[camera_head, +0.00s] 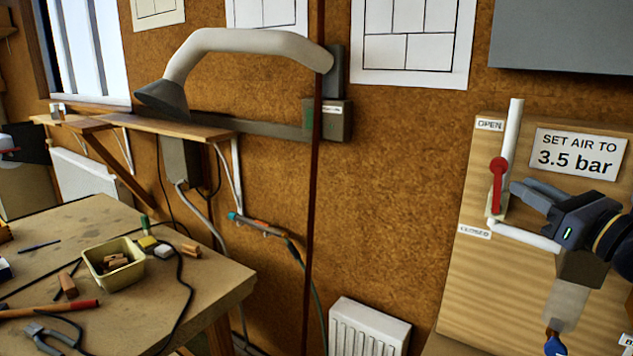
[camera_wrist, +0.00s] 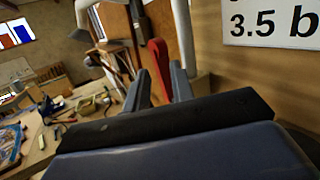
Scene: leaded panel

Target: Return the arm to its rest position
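My gripper (camera_head: 522,195) is at the right in the head camera view, in front of a wooden board, with its fingers pointing left toward a red valve lever (camera_head: 498,185). The lever stands upright along a white pipe (camera_head: 515,130), between an OPEN label above and a CLOSED label below. In the wrist view the two fingers (camera_wrist: 160,88) are apart, and the red lever (camera_wrist: 159,62) shows in the gap between them. The fingers look clear of the lever; how near they are is hard to tell. Nothing is held.
The board (camera_head: 470,275) carries a sign (camera_head: 578,155) reading "SET AIR TO 3.5 bar". A radiator (camera_head: 367,328) stands low on the wall. A workbench (camera_head: 215,285) with a tray (camera_head: 130,285) and tools is at the left.

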